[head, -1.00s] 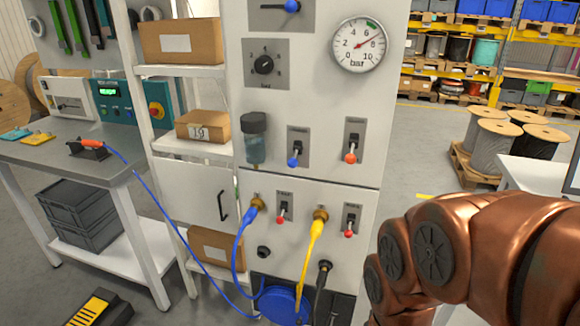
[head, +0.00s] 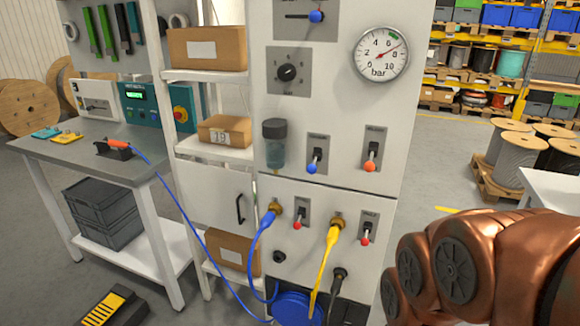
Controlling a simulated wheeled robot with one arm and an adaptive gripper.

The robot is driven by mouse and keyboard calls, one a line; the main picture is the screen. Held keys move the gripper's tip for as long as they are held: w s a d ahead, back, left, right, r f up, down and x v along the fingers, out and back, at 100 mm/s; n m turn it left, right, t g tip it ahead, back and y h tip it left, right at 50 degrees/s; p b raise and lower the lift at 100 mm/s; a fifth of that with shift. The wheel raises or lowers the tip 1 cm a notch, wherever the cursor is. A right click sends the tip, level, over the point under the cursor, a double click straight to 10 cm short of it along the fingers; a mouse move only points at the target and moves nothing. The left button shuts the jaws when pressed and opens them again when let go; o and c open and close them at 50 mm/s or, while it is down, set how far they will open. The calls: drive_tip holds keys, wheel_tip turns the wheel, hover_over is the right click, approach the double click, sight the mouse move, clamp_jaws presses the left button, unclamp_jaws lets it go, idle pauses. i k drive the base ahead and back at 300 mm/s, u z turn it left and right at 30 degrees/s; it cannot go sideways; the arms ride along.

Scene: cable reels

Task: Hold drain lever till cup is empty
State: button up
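The cup (head: 275,150) is a small clear bowl with bluish liquid in it and a dark cap, mounted on the white panel (head: 350,112). To its right is a lever with a blue knob (head: 312,168), and further right one with an orange-red knob (head: 369,165). Two red-knobbed levers sit lower, at the left (head: 297,224) and right (head: 365,240). The labels are too small to read, so I cannot tell which is the drain lever. My copper-coloured arm is at the lower right, apart from the levers. My gripper is not in view.
A pressure gauge (head: 381,53) is at the panel's upper right. A blue hose (head: 258,240) and a yellow hose (head: 325,262) hang from the panel's front. A workbench (head: 95,150) stands left.

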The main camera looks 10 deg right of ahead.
sight(312, 169)
drive_tip(key=u, duration=0.55)
drive_tip(key=k, duration=1.25)
drive_tip(key=u, duration=1.3)
drive_tip(key=i, duration=1.8)
drive_tip(key=z, duration=1.1)
drive_tip(key=i, duration=0.3)
drive_tip(key=z, duration=0.4)
